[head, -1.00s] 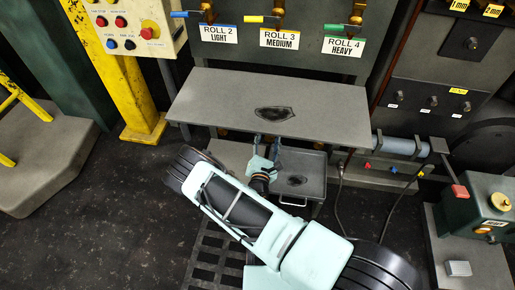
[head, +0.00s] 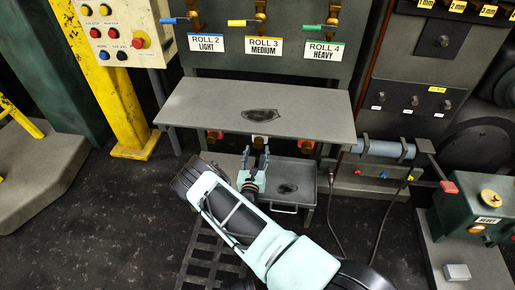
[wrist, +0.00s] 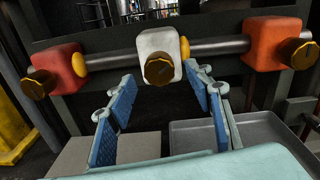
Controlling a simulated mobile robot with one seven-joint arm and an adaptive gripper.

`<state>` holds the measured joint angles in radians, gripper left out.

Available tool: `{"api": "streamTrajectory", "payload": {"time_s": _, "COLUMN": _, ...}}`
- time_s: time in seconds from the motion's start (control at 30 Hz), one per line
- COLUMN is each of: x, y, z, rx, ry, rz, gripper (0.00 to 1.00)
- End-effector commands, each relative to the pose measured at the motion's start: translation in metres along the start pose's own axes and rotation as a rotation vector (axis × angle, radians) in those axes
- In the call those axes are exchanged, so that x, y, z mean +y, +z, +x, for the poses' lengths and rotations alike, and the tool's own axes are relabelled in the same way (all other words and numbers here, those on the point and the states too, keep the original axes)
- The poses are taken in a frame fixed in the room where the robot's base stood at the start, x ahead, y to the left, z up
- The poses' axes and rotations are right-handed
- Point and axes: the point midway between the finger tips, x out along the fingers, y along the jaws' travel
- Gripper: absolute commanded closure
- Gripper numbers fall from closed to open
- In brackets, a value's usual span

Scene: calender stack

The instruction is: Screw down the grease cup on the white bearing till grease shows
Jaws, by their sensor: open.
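The white bearing (wrist: 158,45) sits on a grey shaft in the wrist view, between two red-orange bearings. Its brass grease cup (wrist: 159,69) is a knurled cap on the front face. In the head view the white bearing (head: 260,141) shows just under the shelf's front edge. My gripper (wrist: 162,98) is open, with blue-padded fingers to the left and right of the cup's line. The fingertips look short of the cup and nothing is between them. In the head view my gripper (head: 255,160) points up toward the bearing. I see no grease on the cup.
Red-orange bearings flank it at left (wrist: 58,70) and right (wrist: 272,44), each with a brass cup. A grey shelf (head: 200,105) overhangs the bearings. A grey tray (head: 300,190) stands below right. Cables hang farther right.

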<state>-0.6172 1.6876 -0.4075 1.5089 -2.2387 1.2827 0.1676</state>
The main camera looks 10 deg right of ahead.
Motion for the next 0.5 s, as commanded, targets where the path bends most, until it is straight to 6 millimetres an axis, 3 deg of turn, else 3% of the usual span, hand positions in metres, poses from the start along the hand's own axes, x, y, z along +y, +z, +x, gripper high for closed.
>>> {"api": "streamTrajectory", "payload": {"time_s": 0.2, "x": 0.000, "y": -0.002, "z": 0.033, "rx": -0.002, "ry": -0.001, "rz": 0.002, "gripper": 0.53}}
{"api": "streamTrajectory", "payload": {"time_s": 0.5, "x": 0.001, "y": 0.000, "z": 0.044, "rx": 0.000, "ry": 0.001, "rz": 0.000, "gripper": 0.53}}
